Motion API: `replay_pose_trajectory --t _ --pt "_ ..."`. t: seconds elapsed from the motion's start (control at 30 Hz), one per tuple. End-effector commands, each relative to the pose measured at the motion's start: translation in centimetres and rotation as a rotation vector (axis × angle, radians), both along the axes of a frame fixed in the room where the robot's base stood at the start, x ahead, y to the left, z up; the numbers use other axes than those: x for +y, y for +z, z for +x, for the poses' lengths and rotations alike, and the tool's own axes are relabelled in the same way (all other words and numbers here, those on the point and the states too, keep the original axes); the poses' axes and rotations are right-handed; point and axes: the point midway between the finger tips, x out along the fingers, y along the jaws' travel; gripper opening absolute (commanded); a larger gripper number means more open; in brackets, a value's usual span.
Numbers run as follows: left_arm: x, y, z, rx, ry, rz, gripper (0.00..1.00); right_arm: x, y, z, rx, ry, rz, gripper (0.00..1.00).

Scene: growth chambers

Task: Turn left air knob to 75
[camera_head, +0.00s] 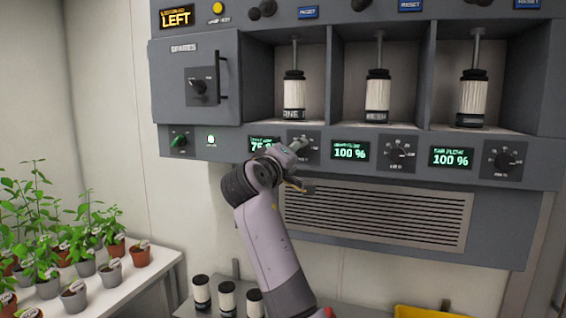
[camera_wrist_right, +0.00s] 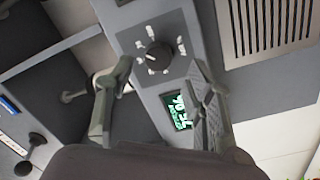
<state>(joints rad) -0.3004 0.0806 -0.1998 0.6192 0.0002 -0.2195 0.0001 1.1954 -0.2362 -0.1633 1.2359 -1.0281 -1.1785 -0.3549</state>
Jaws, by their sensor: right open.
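The left air knob (camera_head: 300,143) is a dark dial on the grey panel, under the left bay, partly hidden by my right arm in the head view. The green display (camera_head: 264,143) to its left appears to read 75, with its lower right part covered. In the wrist view the knob (camera_wrist_right: 157,53) sits just beyond and between the fingertips of my right gripper (camera_wrist_right: 160,66). The fingers are apart, and I see no clear contact with the knob. The display (camera_wrist_right: 180,110) shows between the fingers. My right gripper (camera_head: 297,167) also shows in the head view, close to the panel. My left gripper is out of view.
The middle knob (camera_head: 397,155) and right knob (camera_head: 502,160) sit beside displays reading 100 %. A vent grille (camera_head: 375,215) lies below. Potted plants (camera_head: 110,270) stand on a white table at lower left.

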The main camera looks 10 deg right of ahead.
Motion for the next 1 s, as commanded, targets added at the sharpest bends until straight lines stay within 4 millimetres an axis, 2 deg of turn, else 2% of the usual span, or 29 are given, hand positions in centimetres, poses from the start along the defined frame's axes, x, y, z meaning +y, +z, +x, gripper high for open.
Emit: replay_pose_trajectory --t 0.2,0.47,0.87,0.93,1.0 --pt "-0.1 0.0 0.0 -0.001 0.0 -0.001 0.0 2.9 -0.2 -3.8 -0.001 0.004 0.001 0.48" --pt "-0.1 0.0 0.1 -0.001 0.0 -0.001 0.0 4.7 -0.4 -6.3 0.001 0.002 0.001 0.48" --pt "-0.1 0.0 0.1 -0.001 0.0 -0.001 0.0 4.8 -0.6 -6.4 0.005 0.003 0.0 0.48" --pt "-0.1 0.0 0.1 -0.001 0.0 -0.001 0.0 4.9 -1.8 -5.8 0.021 0.012 -0.002 0.48" --pt "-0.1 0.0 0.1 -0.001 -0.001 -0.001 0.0 5.1 -4.3 -4.6 0.056 0.032 -0.005 0.48"
